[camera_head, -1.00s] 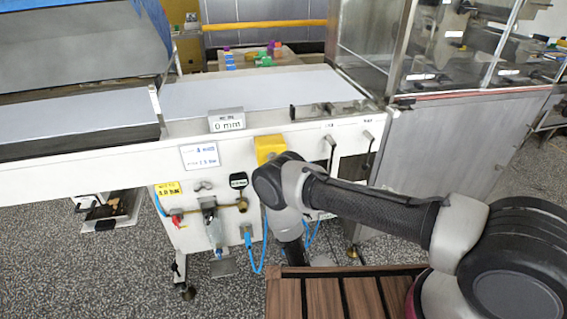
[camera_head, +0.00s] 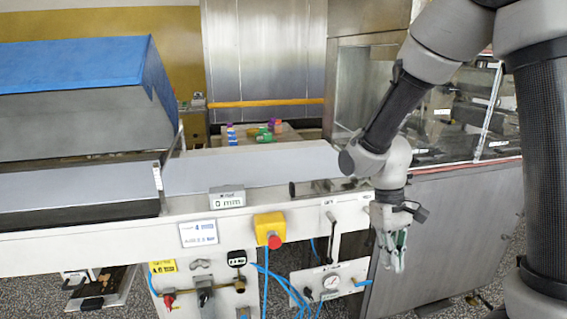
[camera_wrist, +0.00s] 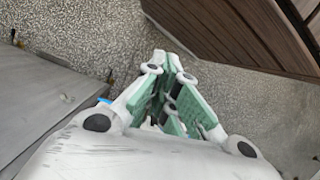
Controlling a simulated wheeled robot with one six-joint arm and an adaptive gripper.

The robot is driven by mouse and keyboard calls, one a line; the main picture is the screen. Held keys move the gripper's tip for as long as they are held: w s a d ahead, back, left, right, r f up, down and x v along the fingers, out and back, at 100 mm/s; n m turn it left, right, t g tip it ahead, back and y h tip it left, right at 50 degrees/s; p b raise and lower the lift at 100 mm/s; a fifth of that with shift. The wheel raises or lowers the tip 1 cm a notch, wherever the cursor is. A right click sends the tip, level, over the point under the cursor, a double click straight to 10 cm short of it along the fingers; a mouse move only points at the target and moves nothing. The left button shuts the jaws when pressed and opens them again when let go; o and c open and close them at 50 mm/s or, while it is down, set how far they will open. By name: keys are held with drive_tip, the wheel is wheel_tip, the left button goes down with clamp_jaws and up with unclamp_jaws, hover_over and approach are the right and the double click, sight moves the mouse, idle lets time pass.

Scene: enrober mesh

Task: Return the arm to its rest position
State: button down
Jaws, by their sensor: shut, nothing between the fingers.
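My gripper (camera_head: 396,262) hangs downward at the right of the machine's front in the head view, in front of the grey cabinet. In the wrist view my gripper (camera_wrist: 168,62) has its green-padded fingers brought together at the tips, shut with nothing between them. The arm rises from the gripper to a bent joint and up out of the top of the head view.
A conveyor machine (camera_head: 120,236) with a yellow box with a red button (camera_head: 268,230), levers and a pressure gauge stands left of the gripper. The grey cabinet (camera_head: 450,235) is close behind it. In the wrist view a brown slatted surface (camera_wrist: 245,30) lies upper right above speckled floor.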

drive_tip(key=s+d+r+m+t, duration=0.1)
drive_tip(key=s+d+r+t, duration=0.1)
drive_tip(key=r, duration=0.4)
drive_tip(key=s+d+r+m+t+y, duration=0.1)
drive_tip(key=s+d+r+m+t, duration=0.1)
drive_tip(key=r, duration=0.5)
drive_tip(key=s+d+r+m+t, duration=0.1)
drive_tip(key=s+d+r+t, duration=0.2)
drive_tip(key=s+d+r, duration=0.3)
drive_tip(key=shift+d+r, duration=0.3)
drive_tip(key=shift+d, duration=0.45)
drive_tip(key=shift+s, duration=0.1)
